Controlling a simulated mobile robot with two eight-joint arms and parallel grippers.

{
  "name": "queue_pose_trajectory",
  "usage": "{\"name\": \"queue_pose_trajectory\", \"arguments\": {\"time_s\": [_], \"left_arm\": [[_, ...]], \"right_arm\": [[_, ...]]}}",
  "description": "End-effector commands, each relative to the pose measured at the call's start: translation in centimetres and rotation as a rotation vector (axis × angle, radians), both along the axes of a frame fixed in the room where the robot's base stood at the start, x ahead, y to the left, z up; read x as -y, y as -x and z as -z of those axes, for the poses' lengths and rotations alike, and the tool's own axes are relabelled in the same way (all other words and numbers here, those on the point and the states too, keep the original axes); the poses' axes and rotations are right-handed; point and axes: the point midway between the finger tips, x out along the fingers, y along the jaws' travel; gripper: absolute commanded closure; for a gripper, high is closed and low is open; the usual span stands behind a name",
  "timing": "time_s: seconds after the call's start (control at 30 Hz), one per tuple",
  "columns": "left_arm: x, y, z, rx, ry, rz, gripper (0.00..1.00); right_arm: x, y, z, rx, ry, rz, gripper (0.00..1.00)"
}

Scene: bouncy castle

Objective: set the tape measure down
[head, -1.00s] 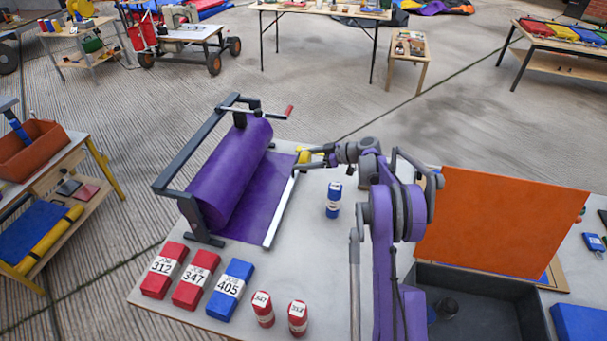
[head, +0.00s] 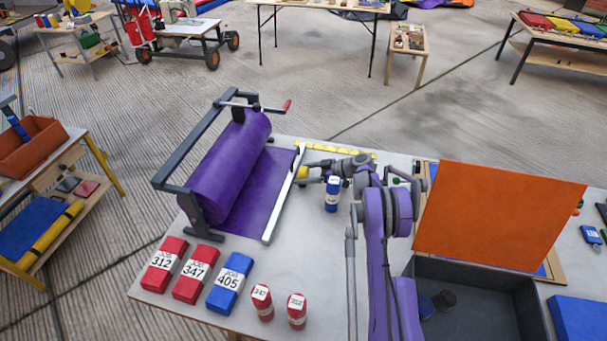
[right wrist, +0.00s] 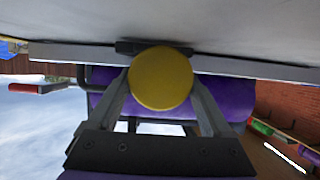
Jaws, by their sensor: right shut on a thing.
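The tape measure is a yellow round thing. In the right wrist view the tape measure (right wrist: 160,78) sits between the two fingers of my right gripper (right wrist: 160,92), which is shut on it. In the head view a small part of the yellow tape measure (head: 303,172) shows at the right gripper (head: 307,173), low over the table next to the silver bar of the purple roll stand. The pale table surface (right wrist: 220,22) is close to it in the wrist view; I cannot tell whether they touch. My left gripper is not in view.
The purple roll (head: 228,165) on its dark frame stands left of the gripper. A blue bottle (head: 332,195) stands close in front of my right arm. A yellow strip (head: 340,149) lies along the table's back edge. An orange panel (head: 495,220) and grey bin (head: 480,305) are at right.

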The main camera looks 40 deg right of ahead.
Motion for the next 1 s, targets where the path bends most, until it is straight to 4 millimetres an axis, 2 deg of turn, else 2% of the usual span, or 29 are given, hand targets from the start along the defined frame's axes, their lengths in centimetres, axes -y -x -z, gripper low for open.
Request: {"name": "queue_pose_trajectory", "arguments": {"time_s": [0.17,0.2,0.3,0.53,0.63,0.77,1.0], "left_arm": [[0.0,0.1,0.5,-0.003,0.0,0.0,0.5],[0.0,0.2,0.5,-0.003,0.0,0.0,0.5],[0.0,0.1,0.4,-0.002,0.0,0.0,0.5],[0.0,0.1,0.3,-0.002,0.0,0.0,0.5],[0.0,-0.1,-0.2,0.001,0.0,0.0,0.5],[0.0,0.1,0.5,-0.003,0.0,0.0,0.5],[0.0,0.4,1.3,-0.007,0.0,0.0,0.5]], "right_arm": [[0.0,0.0,0.5,-0.001,-0.001,0.0,0.87],[0.0,0.0,0.6,0.0,0.0,0.0,0.15],[0.0,0.0,0.5,0.0,0.0,0.0,0.0],[0.0,0.0,0.3,0.0,0.0,0.0,0.0],[0.1,0.0,-0.4,0.001,0.0,0.001,0.0],[1.4,1.7,-0.8,-0.001,0.0,0.004,0.0],[4.5,5.5,-2.8,-0.001,0.0,0.004,0.0]]}}
